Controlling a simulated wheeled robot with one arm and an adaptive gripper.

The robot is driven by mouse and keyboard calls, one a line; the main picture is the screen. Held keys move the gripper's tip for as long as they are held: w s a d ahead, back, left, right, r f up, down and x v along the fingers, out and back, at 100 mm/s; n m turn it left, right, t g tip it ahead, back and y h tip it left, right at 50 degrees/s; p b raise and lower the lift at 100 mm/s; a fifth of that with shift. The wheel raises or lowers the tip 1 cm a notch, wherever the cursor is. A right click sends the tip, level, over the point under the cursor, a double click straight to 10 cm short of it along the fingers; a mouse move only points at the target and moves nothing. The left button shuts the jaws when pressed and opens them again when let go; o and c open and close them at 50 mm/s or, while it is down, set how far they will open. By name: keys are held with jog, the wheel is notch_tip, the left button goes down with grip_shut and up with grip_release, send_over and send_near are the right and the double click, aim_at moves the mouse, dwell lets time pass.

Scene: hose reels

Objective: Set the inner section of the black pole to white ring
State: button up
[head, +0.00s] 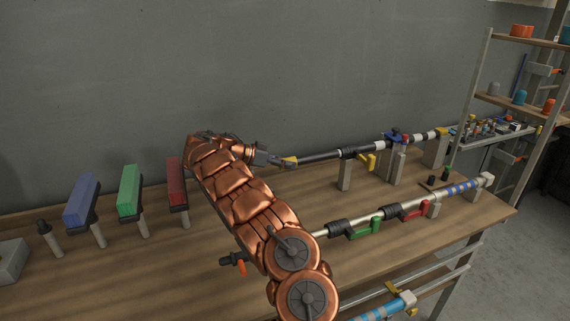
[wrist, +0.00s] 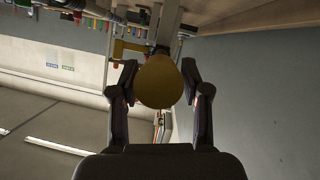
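The black pole (head: 318,157) lies level along the back of the table on grey stands, with a yellow end piece (head: 289,161) at its left end. A white ring (head: 380,146) shows on it right of a black clamp with a yellow lever (head: 369,162). My gripper (head: 272,157) is at the pole's left end, close to the yellow piece. In the wrist view my fingers (wrist: 160,84) stand apart on both sides of a round yellow-brown end (wrist: 160,82), with narrow gaps at each side. The pole behind this end is mostly hidden.
A blue knob (head: 397,136) sits on the pole by the grey stands. A silver pole with a green lever (head: 364,229) and a red lever (head: 412,212) lies in front. Blue, green and red handled pieces (head: 82,200) stand left. A shelf rack (head: 510,95) stands right.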

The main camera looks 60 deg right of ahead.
grip_shut()
jog(key=shift+a+f+b, duration=0.15)
jog(key=shift+f+b, duration=0.1)
jog(key=shift+b, duration=0.9)
jog(key=shift+w+a+r+b, duration=0.2)
jog(key=shift+w+a+b, duration=0.3)
jog(key=shift+b, duration=0.7)
jog(key=shift+s, duration=0.1)
jog(key=shift+o, duration=2.3)
grip_release()
jog(key=shift+d, duration=0.1)
